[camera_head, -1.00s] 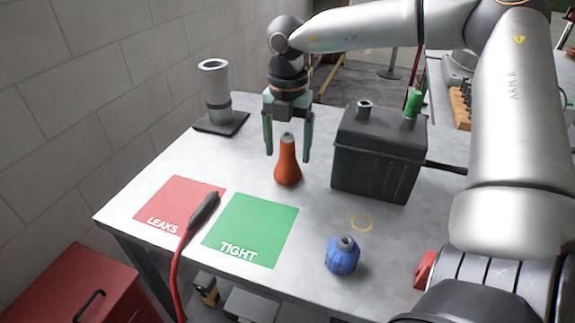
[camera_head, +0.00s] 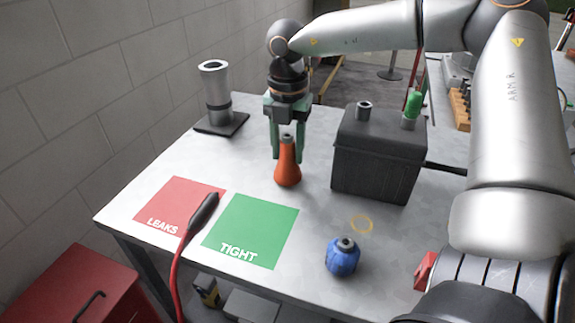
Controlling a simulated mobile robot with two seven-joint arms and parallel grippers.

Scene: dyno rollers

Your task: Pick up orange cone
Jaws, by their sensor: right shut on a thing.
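The orange cone (camera_head: 287,172) stands upright on the grey table, left of the black battery-like box. It is a bottle-shaped orange piece with a grey tip. My right gripper (camera_head: 287,155) points straight down from above and is shut on the cone's narrow upper part, one finger on each side. The fingers cover the sides of its neck. The cone's base appears to rest on the table. My left gripper does not show.
The black box (camera_head: 375,160) with a green cap stands close on the right. A metal cylinder (camera_head: 217,95) stands back left. Red LEAKS (camera_head: 165,205) and green TIGHT (camera_head: 250,228) squares lie in front, with a red-cabled probe (camera_head: 204,212) across them. A blue piece (camera_head: 342,257) is front right.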

